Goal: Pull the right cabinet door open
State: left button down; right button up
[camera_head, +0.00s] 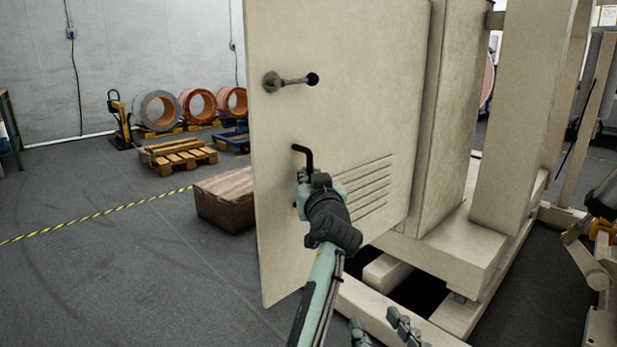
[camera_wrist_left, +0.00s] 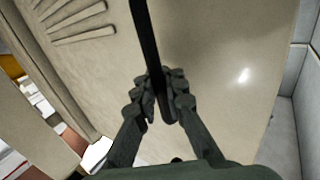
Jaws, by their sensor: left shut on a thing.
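The right cabinet door (camera_head: 345,45) is a large beige panel with vent slots, in the middle of the head view. Its left edge hangs free over the floor, and it stands out at an angle from the cabinet frame (camera_head: 458,120). A black bent handle (camera_head: 303,150) sits on its left part; it also shows as a dark bar in the left wrist view (camera_wrist_left: 146,35). My left gripper (camera_head: 312,178) is shut on this handle, with its fingers on both sides of the bar (camera_wrist_left: 160,90). My right gripper (camera_head: 385,330) shows only partly at the bottom edge, its fingers apart and empty.
A brown box (camera_head: 224,198) stands on the floor left of the door. A pallet (camera_head: 178,155) and copper coils (camera_head: 197,104) are further back. The floor at the left is clear.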

pick_arm(q)
jog(key=shift+a+f, duration=0.25)
jog(key=shift+a, duration=0.1)
jog(key=c, duration=1.6)
grip_release()
jog(key=shift+a+r, duration=0.1)
jog(key=shift+d+r, duration=0.1)
jog(key=shift+d, duration=0.1)
jog(key=shift+s+d, duration=0.1)
jog(key=shift+s, duration=0.05)
jog(key=s, duration=0.4)
jog(key=s+d, duration=0.1)
jog(key=s, duration=0.2)
jog(key=shift+s, duration=0.1)
